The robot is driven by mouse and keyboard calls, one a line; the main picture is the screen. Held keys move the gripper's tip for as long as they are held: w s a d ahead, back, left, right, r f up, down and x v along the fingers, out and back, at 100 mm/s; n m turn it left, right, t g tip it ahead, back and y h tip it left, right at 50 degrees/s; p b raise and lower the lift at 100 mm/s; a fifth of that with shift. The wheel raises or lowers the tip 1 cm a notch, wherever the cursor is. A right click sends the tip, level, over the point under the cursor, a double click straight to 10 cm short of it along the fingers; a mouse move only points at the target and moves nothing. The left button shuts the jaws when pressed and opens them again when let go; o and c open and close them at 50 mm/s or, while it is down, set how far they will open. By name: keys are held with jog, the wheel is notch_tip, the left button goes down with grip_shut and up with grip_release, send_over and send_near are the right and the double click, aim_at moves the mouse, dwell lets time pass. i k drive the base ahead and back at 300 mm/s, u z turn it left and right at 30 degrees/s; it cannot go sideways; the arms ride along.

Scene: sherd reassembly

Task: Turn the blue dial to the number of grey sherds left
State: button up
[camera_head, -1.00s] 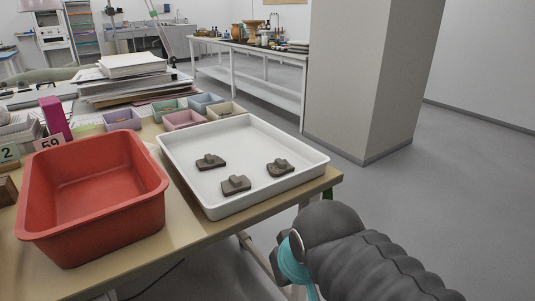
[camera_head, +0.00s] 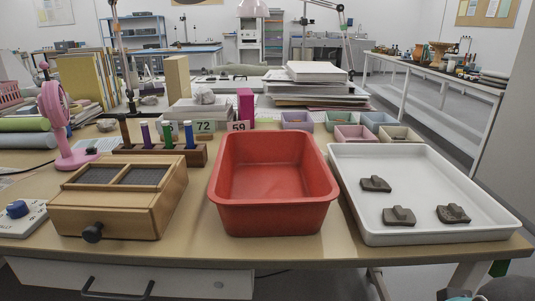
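The blue dial (camera_head: 17,209) sits on a pale control box (camera_head: 22,224) at the far left of the table, partly cut off by the picture edge. Its numbers and pointer are too small to read. Three grey-brown sherds lie apart in the white tray (camera_head: 377,236) at the right: one at the back left (camera_head: 375,184), one at the front middle (camera_head: 399,216) and one at the front right (camera_head: 453,214). Only a dark piece of my arm shows in the bottom right corner. My gripper's fingers are not in view.
An empty-looking red bin (camera_head: 272,222) stands left of the tray. A wooden box (camera_head: 117,210) with mesh panels and a knob stands between bin and dial box. A pink fan (camera_head: 57,115) and a rack of coloured tubes (camera_head: 195,153) are behind it. Small coloured trays sit behind the white tray.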

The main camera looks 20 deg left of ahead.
aim_at(17, 209)
jog(key=z, duration=1.6)
jog(key=k, duration=1.5)
jog(key=u, duration=2.3)
jog(key=i, duration=0.5)
jog(key=z, duration=0.05)
